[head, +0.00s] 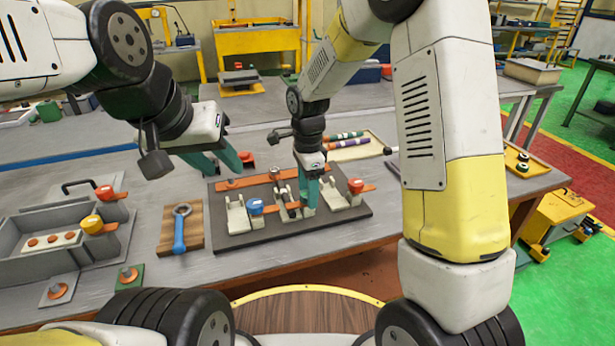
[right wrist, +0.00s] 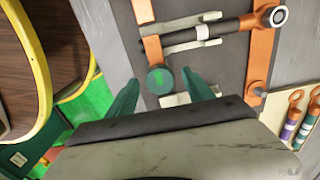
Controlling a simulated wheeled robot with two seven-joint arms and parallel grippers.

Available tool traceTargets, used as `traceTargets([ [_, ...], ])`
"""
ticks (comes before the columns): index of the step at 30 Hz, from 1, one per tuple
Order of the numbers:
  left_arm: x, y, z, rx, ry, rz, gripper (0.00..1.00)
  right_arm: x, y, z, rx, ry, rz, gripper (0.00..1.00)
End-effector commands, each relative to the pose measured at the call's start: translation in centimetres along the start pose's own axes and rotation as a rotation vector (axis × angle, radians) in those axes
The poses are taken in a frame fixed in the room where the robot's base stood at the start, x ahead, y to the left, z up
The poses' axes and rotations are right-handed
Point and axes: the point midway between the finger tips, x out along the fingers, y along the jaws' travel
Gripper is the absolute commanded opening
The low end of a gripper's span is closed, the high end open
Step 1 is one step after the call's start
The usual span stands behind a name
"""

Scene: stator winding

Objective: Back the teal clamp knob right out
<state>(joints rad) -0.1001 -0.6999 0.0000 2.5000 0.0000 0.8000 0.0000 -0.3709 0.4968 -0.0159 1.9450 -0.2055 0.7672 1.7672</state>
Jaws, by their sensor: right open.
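The teal clamp knob (right wrist: 160,80) shows in the right wrist view as a round top with a green mark, at the end of an orange bar (right wrist: 153,48). My right gripper (right wrist: 166,88) is open, its two teal fingers to either side of the knob, with gaps visible between fingers and knob. In the head view my right gripper (head: 309,195) points down over the dark fixture board (head: 290,228) and hides the knob. My left gripper (head: 225,174) is open and empty above the table, left of and behind the board.
The board also carries a blue knob (head: 256,207), a red knob (head: 355,186), pale cradles and a dark shaft (right wrist: 222,30). A tray of coloured rods (head: 348,142) lies behind.

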Motion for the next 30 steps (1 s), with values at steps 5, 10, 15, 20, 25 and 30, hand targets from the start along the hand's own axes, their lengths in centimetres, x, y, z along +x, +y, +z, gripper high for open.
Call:
traceTargets([
  [5,0.0,0.0,0.0,0.0,0.0,0.0,0.36,-0.03,0.0,0.0,0.0,0.0,0.0,0.49],
  [10,0.0,0.0,0.0,0.0,0.0,0.0,0.36,-0.05,-0.01,0.0,-0.001,0.0,0.0,0.15],
  [15,0.0,0.0,0.0,0.0,0.0,0.0,0.36,-0.06,-0.01,0.0,-0.002,0.0,-0.001,0.0],
  [20,0.0,0.0,0.0,0.0,0.0,0.0,0.36,-0.07,-0.02,0.0,-0.023,0.0,-0.001,0.0],
  [25,0.0,0.0,0.0,0.0,0.0,0.0,0.36,-0.08,-0.03,0.0,-0.09,0.0,-0.001,0.0],
  [30,0.0,0.0,0.0,0.0,0.0,0.0,0.36,-0.09,-0.04,0.0,-0.21,0.0,-0.002,0.0],
])
